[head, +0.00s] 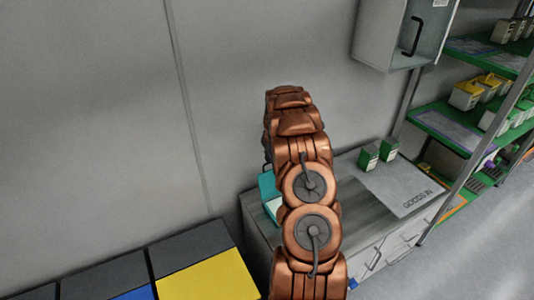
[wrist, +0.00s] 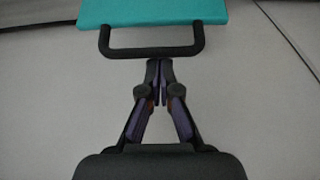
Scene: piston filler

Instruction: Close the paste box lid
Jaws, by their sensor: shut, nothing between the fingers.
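The paste box lid is a teal panel (wrist: 165,12) at the top of the wrist view, with a dark U-shaped handle (wrist: 152,52) along its near edge. In the head view a teal part of the box (head: 267,185) shows at the left of the counter, standing raised behind a pale lower part. My arm covers most of it. My gripper (wrist: 159,68) is shut and empty, its fingertips together just below the handle's bar in the wrist view. I cannot tell whether they touch it. The gripper is hidden behind my arm in the head view.
The grey counter (head: 348,203) carries two green-and-white cartons (head: 378,153) and a grey "GOODS IN" mat (head: 405,188). A wall cabinet (head: 400,35) hangs above. Green shelves (head: 455,127) with cartons stand at right. Dark, yellow and blue blocks (head: 210,280) lie at lower left.

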